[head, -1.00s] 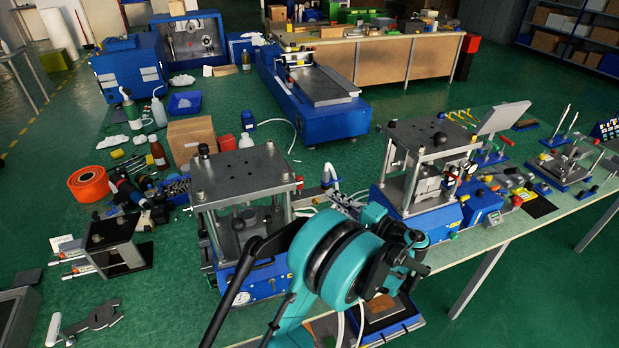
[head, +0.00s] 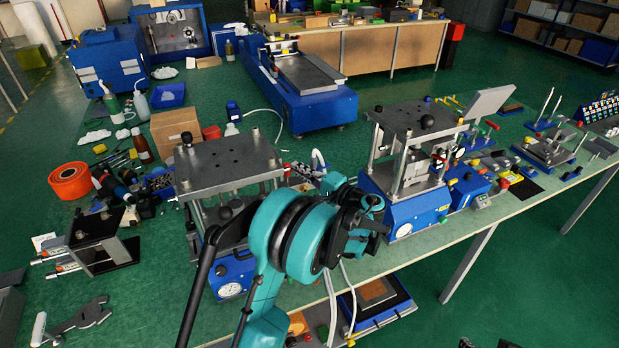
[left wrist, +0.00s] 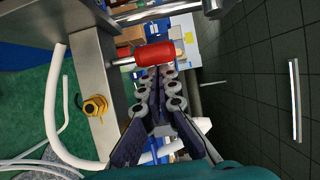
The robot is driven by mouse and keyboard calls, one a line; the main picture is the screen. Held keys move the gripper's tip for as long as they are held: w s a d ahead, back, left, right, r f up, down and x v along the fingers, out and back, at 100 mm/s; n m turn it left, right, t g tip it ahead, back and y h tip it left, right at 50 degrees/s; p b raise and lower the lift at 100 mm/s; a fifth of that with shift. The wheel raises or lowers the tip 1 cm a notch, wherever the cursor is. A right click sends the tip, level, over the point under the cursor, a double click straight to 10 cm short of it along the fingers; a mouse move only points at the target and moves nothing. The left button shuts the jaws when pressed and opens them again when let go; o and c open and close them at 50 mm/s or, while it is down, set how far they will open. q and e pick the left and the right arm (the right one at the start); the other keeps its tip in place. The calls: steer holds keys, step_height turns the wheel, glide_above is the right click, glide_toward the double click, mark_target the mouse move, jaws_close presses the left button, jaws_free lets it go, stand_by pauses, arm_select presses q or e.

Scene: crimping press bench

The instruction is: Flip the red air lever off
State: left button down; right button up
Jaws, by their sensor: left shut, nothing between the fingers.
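The red lever (left wrist: 153,53) shows in the left wrist view as a thick red grip on a thin metal rod. It lies roughly across the picture, its rod joining a grey metal plate on the left. My left gripper (left wrist: 154,76) is shut and empty, with its fingertips pointing at the lever's grip, close below it in the picture. I cannot tell whether they touch. In the head view my left gripper (head: 362,217) is at the bench's front edge, between the two presses; I cannot make out the lever there for certain.
The left press (head: 228,163) stands just left of my left gripper, the right press (head: 417,190) to its right. Green floor is open in front of the bench.

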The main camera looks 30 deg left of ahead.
mark_target(303, 183)
arm_select(q)
steer(key=shift+w+a, duration=0.1)
steer(key=shift+a, duration=0.35)
steer(key=shift+s+d+f+b, duration=0.15)
steer(key=shift+s+d+b, duration=0.2)
steer(key=shift+s+d, duration=0.2)
stand_by(1.0)
steer(key=shift+s+d+f+b, duration=0.85)
steer(key=shift+d+f+b, duration=0.15)
steer(key=shift+d+f, duration=0.1)
steer(key=shift+r, duration=0.1)
steer(key=shift+d, duration=0.1)
steer(key=shift+s+d, duration=0.1)
steer(key=shift+d, duration=0.2)
steer(key=v, duration=1.1)
